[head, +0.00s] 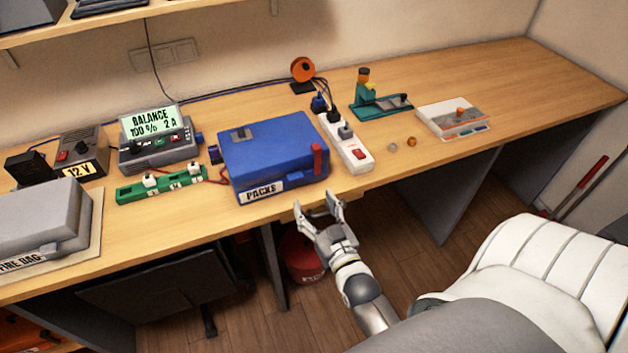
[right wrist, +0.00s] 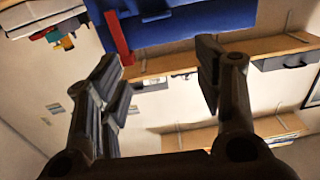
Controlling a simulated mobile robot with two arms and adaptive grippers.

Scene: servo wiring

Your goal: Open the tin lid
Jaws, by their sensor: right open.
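A blue box (head: 270,155) labelled PACKS, which looks like the tin, stands near the table's front edge with its lid down. A red latch strip (head: 318,160) runs down its right front corner. In the right wrist view the blue box (right wrist: 190,22) fills the top, with the red strip (right wrist: 118,38) near the left finger. My right gripper (head: 316,203) is open and empty, just in front of the table edge below the box's right corner. It also shows open in the right wrist view (right wrist: 158,62). My left gripper is not in view.
A white power strip (head: 345,143) with plugs stands close right of the box. A green strip (head: 160,186) and a grey charger (head: 155,140) are to its left. A small white case (head: 453,120) with an orange knob lies at the right. The table's far right is clear.

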